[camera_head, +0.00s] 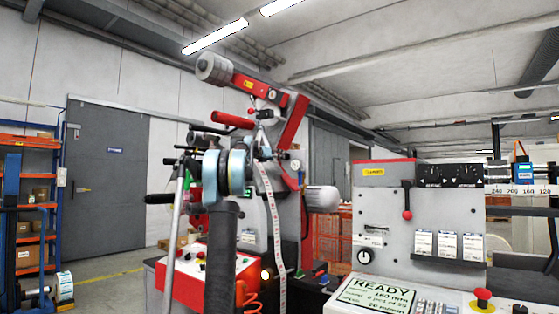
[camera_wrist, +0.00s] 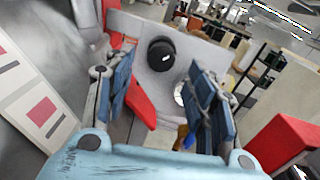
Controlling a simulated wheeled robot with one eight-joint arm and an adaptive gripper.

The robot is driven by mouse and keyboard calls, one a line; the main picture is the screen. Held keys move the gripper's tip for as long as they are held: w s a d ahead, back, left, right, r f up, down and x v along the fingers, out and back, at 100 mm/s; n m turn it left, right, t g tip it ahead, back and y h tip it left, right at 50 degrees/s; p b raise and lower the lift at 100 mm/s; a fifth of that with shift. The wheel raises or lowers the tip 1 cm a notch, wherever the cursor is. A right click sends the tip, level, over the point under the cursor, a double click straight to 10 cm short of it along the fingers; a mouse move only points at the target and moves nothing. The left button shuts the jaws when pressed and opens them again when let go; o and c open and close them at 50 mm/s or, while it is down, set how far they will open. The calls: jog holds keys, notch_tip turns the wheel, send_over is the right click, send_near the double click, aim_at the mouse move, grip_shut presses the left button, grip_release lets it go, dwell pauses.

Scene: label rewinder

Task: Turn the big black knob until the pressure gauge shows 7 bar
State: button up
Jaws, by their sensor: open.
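The big black knob (camera_wrist: 161,54) shows in the wrist view on a light grey panel, with a small white mark on its face. My gripper (camera_wrist: 160,78) is open and empty, its two blue-padded fingers apart, with the knob ahead between and beyond them. The fingers do not appear to touch it. A round pale dial (camera_wrist: 179,94), likely the pressure gauge, is partly hidden by the right finger. In the head view a small round gauge (camera_head: 295,164) sits beside the red arm of the machine. Its reading is too small to tell. My arm hides much of that area.
A red bar (camera_wrist: 139,103) lies close to the left finger in the wrist view. A red block (camera_wrist: 285,144) is at the lower right. In the head view a control panel (camera_head: 385,222) with a READY display (camera_head: 376,298) stands to the right.

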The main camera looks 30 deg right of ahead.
jog(key=shift+x, duration=2.55)
jog(key=c, duration=1.1)
